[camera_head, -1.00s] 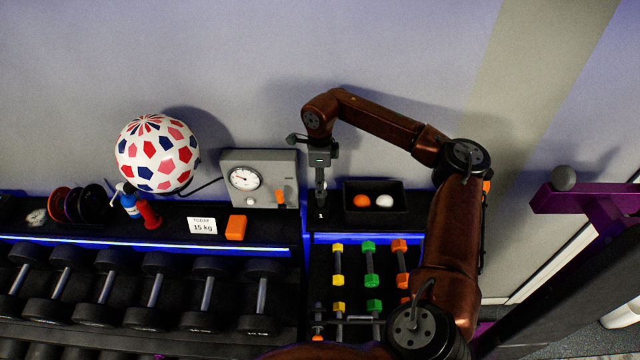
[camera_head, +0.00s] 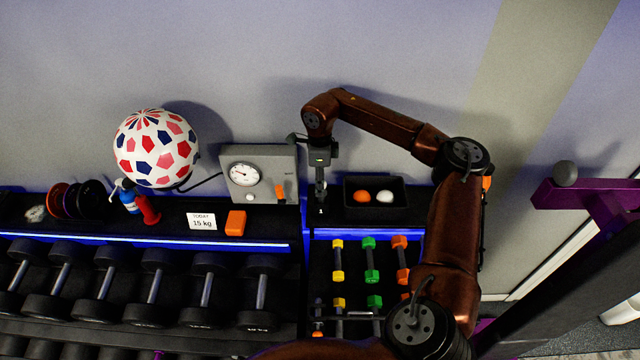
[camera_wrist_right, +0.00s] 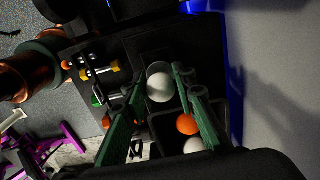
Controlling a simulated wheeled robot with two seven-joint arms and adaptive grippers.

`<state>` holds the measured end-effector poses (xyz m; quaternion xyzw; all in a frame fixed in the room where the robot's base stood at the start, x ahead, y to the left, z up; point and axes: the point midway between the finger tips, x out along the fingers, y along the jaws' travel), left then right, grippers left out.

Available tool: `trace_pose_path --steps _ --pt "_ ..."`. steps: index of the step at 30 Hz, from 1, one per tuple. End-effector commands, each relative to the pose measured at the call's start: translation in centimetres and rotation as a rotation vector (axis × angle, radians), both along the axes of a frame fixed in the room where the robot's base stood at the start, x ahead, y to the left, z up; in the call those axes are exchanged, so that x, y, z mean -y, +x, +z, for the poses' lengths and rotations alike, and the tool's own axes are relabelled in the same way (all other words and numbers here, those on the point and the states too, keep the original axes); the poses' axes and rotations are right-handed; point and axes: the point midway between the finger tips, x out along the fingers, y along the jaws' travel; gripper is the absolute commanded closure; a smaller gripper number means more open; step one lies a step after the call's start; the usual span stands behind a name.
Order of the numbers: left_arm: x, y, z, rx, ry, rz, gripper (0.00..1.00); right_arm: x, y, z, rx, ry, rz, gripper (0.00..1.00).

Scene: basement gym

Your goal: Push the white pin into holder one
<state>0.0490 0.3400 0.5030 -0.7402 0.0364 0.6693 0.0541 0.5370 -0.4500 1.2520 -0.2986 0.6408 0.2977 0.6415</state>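In the right wrist view a round white thing (camera_wrist_right: 160,88) with a grey rim behind it shows between my fingertips. It may be the head of the white pin in its holder; I cannot tell how deep it sits. My right gripper (camera_wrist_right: 160,78) has its two green fingers apart, with a gap at either side of the white thing. In the head view this gripper (camera_head: 321,205) points down at the shelf, left of the black tray (camera_head: 348,210), and hides most of what is below it. My left gripper is not in view.
The tray holds an orange ball (camera_head: 361,197) and a white ball (camera_head: 385,197). A grey box with a dial (camera_head: 270,165) stands left of my gripper. An orange block (camera_head: 236,223), a "15 kg" card (camera_head: 202,221) and a patterned ball (camera_head: 157,148) are farther left. Coloured dumbbells (camera_head: 371,259) lie below.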

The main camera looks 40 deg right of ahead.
Motion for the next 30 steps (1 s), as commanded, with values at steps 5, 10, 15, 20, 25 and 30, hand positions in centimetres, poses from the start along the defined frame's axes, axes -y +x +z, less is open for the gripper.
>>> trace_pose_path --steps 5,10,15,20,25,30 --pt "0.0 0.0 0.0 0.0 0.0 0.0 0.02 0.0 0.0 0.0 0.0 0.0 0.0 0.62" --pt "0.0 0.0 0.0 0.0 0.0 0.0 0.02 0.0 0.0 0.0 0.0 0.0 0.0 0.57" --pt "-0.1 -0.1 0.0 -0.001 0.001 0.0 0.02 0.0 0.0 0.0 -0.001 0.0 0.0 0.57" --pt "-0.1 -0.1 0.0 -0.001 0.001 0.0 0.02 0.0 0.0 1.2 0.001 -0.001 -0.001 0.57" --pt "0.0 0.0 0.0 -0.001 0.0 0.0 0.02 0.0 0.1 4.5 0.004 0.0 0.0 0.57" --pt "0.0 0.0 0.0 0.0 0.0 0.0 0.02 0.0 0.1 8.0 0.003 0.0 0.0 0.57"
